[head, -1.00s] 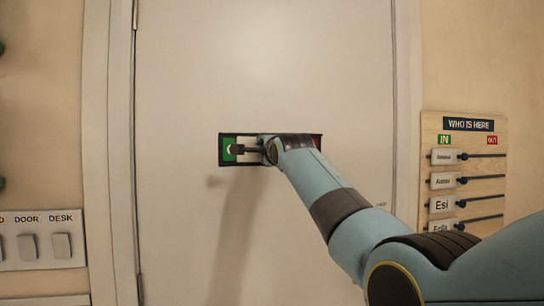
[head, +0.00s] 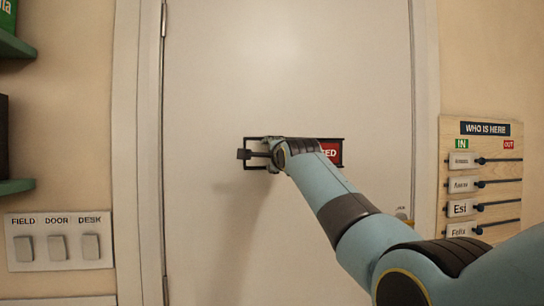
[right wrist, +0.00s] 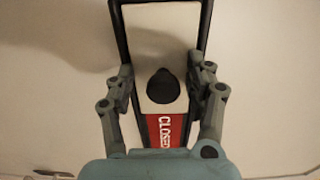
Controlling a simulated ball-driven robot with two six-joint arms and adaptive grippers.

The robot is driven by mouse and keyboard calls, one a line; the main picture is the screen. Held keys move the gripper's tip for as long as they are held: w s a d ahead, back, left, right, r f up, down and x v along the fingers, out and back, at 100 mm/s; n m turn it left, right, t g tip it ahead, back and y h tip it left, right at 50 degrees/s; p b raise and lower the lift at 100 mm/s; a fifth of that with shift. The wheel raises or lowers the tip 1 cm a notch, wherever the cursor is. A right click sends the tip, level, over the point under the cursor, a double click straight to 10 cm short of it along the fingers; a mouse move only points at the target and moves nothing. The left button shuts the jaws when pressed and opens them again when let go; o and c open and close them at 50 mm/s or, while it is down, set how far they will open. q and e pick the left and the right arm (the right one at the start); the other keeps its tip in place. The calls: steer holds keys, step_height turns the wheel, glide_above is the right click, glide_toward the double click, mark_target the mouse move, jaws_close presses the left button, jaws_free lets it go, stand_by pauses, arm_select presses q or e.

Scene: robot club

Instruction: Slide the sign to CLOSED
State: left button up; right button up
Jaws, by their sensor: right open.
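The sign is a black-framed slot (head: 294,138) on the white door. Its red CLOSED field (head: 335,152) shows at the right end, partly behind my right arm. No green shows at the left end. In the right wrist view, a white slider panel (right wrist: 180,35) with a round dark knob (right wrist: 163,88) covers the far part of the frame, and the red CLOSED field (right wrist: 165,131) lies bare nearer my wrist. My right gripper (head: 262,153) is at the sign. Its fingers are open, one on each side of the knob, with visible gaps. My left gripper is out of view.
A switch panel (head: 60,226) labelled FIELD, DOOR, DESK is on the left wall, below green shelves (head: 15,187). A WHO IS HERE board (head: 486,145) with name sliders hangs on the right wall. The door surface around the sign is clear.

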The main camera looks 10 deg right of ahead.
steer(key=shift+s+d, duration=0.1)
steer(key=shift+d, duration=0.05)
steer(key=s, duration=1.1)
steer(key=shift+s, duration=0.4)
